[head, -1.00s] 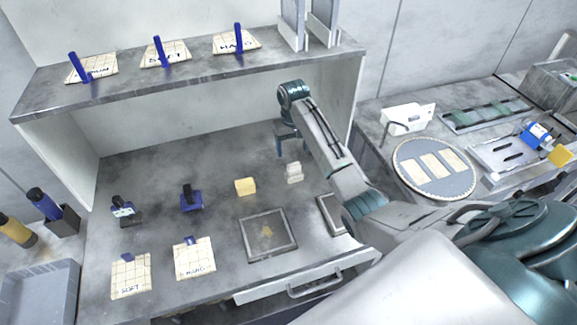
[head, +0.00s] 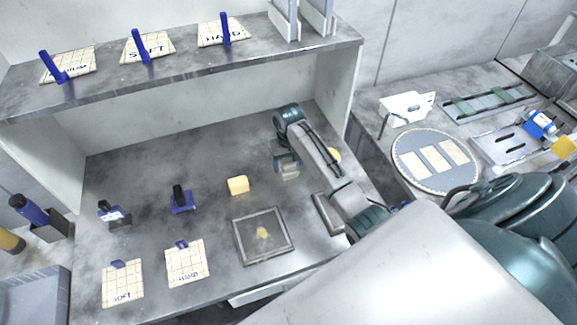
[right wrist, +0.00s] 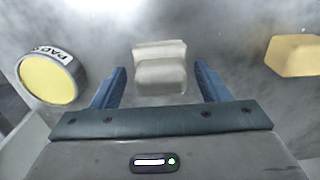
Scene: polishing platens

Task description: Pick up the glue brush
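My right gripper (head: 287,160) hangs over the back right of the bench. In the right wrist view its blue fingers (right wrist: 160,85) are open, with a pale two-part block (right wrist: 160,68) between and beyond them; neither finger appears to touch it. In the head view this pale block (head: 290,174) is partly hidden by the gripper. I cannot tell for sure which thing is the glue brush. A blue tool with a black grip (head: 182,201) and a similar dark holder with a blue-white top (head: 113,213) stand to the left. My left gripper is not in view.
A yellow block (head: 238,185) and a framed plate (head: 263,237) lie left of my right arm. A yellow-faced tin (right wrist: 48,80) is close to the left finger. Labelled cards lie at the front and on the shelf (head: 180,70) above. A round platen (head: 405,165) is at right.

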